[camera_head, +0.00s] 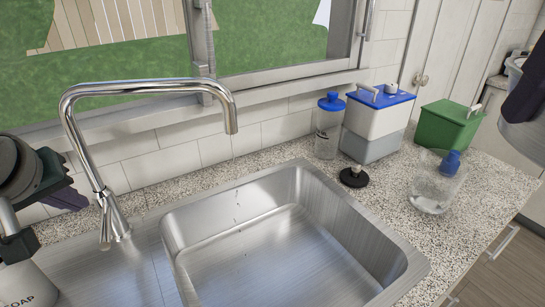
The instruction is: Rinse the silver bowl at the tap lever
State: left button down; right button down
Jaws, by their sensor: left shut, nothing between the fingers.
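The tall chrome tap (150,88) arches over the steel sink (270,250). A thin broken line of drops shows below its spout. The tap lever (108,222) is a small metal handle low on the tap's base. My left gripper (68,192) is shut and empty, left of the tap and apart from the lever. The silver bowl (522,137) is at the right edge, partly cut off, in the air in front of the counter. A dark finger of my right gripper (527,90) overlaps its rim and appears to hold it; the rest is out of view.
A soap bottle (28,285) stands at lower left. Behind the sink are a clear blue-lidded jar (327,130), a blue-lidded white box (374,125), a green box (450,125) and a black-based stopper (353,178). A clear jug (430,192) stands right. The basin is empty.

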aim_at(103, 225)
pick_arm(q)
jog(key=shift+w+d+f, duration=0.1)
jog(key=shift+d+f, duration=0.15)
jog(key=shift+f, duration=0.95)
jog(key=shift+d+f, duration=0.25)
jog(key=shift+f, duration=0.9)
